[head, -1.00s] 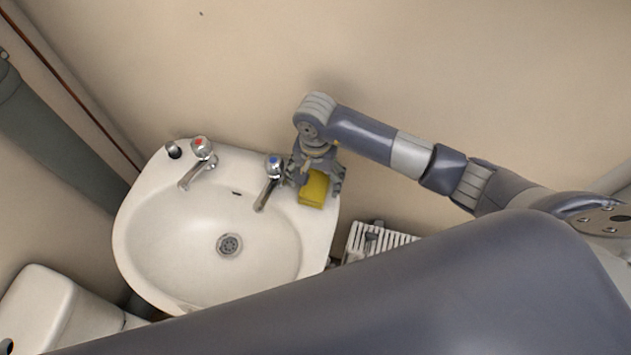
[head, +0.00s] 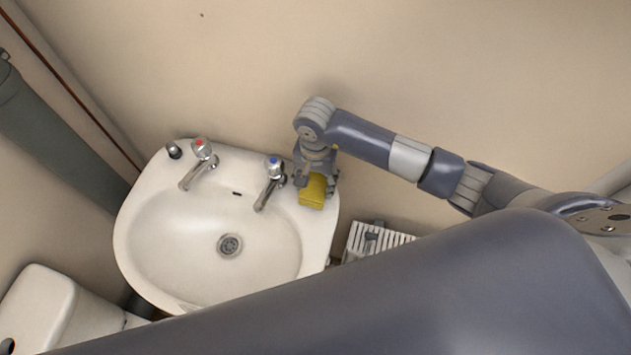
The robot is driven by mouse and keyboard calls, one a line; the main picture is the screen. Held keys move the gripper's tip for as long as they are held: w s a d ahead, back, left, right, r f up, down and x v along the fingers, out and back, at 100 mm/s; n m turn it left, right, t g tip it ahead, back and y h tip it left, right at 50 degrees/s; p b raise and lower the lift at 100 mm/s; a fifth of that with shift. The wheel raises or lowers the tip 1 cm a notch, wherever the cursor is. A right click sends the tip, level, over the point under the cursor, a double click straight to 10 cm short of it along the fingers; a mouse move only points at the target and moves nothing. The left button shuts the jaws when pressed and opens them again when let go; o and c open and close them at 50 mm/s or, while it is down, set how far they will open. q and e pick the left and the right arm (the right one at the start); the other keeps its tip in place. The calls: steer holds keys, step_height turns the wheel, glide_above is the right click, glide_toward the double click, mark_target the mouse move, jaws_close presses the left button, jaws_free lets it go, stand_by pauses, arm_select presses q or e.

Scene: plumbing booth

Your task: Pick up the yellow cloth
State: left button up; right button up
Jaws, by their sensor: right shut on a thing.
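The yellow cloth (head: 311,196) is a small folded block at the right back corner of the white sink (head: 153,243), beside the blue-marked tap. My right gripper (head: 316,183) comes down over it from above and is shut on it, with the fingers at its left and right sides. The cloth's back part is hidden under the gripper. I cannot tell whether the cloth still touches the sink rim. My left gripper is not in view.
The blue-marked tap (head: 272,180) stands close to the left of the right gripper. The red-marked tap (head: 202,160) is further left. A white radiator (head: 378,240) is right of the sink. The wall is close behind.

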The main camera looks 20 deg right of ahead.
mark_target(319, 185)
steer(key=shift+w+r, duration=0.1)
steer(key=shift+r, duration=0.4)
steer(key=r, duration=0.1)
steer(key=p, duration=0.1)
steer(key=s+r+p, duration=0.1)
steer(key=shift+d+r, duration=0.25)
steer(key=shift+r, duration=0.05)
steer(key=s+d+r+p, duration=0.1)
steer(key=s+d, duration=0.5)
steer(key=s, duration=0.7)
steer(key=shift+s+d+p, duration=0.2)
steer(key=shift+s+p, duration=0.1)
steer(key=shift+p, duration=0.1)
steer(key=shift+r, duration=0.1)
